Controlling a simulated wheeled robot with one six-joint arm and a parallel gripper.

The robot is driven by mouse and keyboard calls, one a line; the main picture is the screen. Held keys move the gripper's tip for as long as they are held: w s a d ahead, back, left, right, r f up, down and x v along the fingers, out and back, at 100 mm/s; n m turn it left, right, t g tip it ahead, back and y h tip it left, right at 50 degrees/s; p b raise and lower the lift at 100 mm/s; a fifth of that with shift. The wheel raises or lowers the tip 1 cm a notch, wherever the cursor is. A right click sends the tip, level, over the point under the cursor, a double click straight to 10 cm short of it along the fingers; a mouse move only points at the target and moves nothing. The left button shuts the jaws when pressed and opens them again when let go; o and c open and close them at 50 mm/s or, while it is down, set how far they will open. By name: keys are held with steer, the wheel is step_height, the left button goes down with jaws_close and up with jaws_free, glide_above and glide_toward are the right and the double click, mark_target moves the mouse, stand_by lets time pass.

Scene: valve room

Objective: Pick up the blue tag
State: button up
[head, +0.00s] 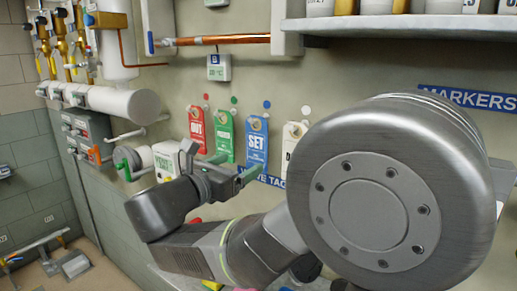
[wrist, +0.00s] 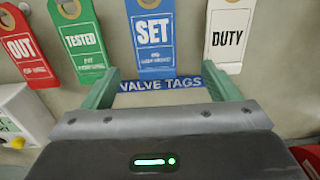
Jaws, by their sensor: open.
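The blue tag (head: 257,142), marked SET, hangs on the wall in a row of tags. In the wrist view the blue tag (wrist: 152,38) is at the top centre, ahead of my fingers. My gripper (head: 226,170) is open, its two green fingers (wrist: 168,88) spread below the tag with the lower end of the tag between their lines. Nothing is between the fingers. The top of the blue tag is cut off in the wrist view.
A red OUT tag (head: 196,130) and a green TESTED tag (head: 225,136) hang left of the blue one; a white DUTY tag (wrist: 229,32) hangs right. A VALVE TAGS label (wrist: 160,84) is below. A shelf (head: 400,25) juts out above right. Pipes (head: 222,39) run upper left.

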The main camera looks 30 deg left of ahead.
mark_target(256, 155)
steer(key=shift+w+d+p, duration=0.1)
steer(key=shift+w+p, duration=0.25)
steer(key=shift+w, duration=1.2)
steer(key=w, duration=0.2)
steer(key=w+p, duration=0.1)
steer(key=shift+w+a+f, duration=0.2)
steer(key=shift+w+f, duration=0.05)
steer(key=shift+f, duration=0.05)
steer(key=shift+w+d, duration=0.1)
steer(key=shift+w, duration=0.35)
steer(key=shift+c, duration=0.4)
steer(key=c, duration=1)
